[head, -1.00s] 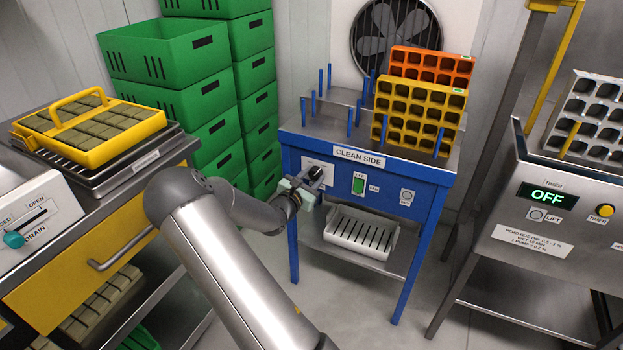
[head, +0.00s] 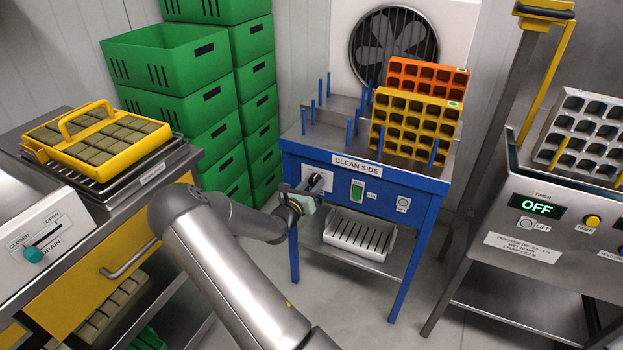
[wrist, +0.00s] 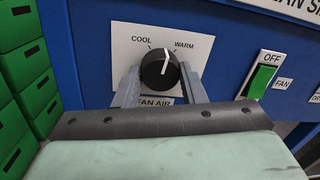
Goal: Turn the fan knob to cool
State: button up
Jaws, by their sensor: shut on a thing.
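The fan knob (wrist: 158,70) is a round black dial with a white pointer line on a white plate (wrist: 202,48) marked COOL at left, WARM at right and FAN AIR below. Its pointer stands nearly straight up, leaning slightly right, between the two labels. My gripper (wrist: 160,80) is shut on the knob, one grey finger at each side. In the head view my gripper (head: 312,186) is at the left of the blue CLEAN SIDE bench front (head: 335,178) and partly hides the knob.
A green FAN switch (wrist: 263,80) marked OFF sits to the right of the knob. Green crates (head: 222,125) are stacked left of the bench. A yellow tray (head: 417,122) and an orange tray (head: 428,75) stand on it. A wall fan (head: 393,48) is behind.

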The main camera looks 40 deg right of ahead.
jog(key=n+p, duration=0.3)
jog(key=n, duration=0.1)
jog(key=shift+s+r+n+p, duration=0.1)
jog(key=shift+n+p, duration=0.2)
jog(key=shift+n, duration=0.1)
jog(key=shift+n+t+p, duration=0.4)
jog(key=shift+n+p, duration=0.75)
jog(key=shift+n, duration=0.75)
jog(key=o, duration=1)
jog(key=v, duration=1.7)
jog(key=shift+a, duration=0.2)
jog(key=shift+s, duration=0.1)
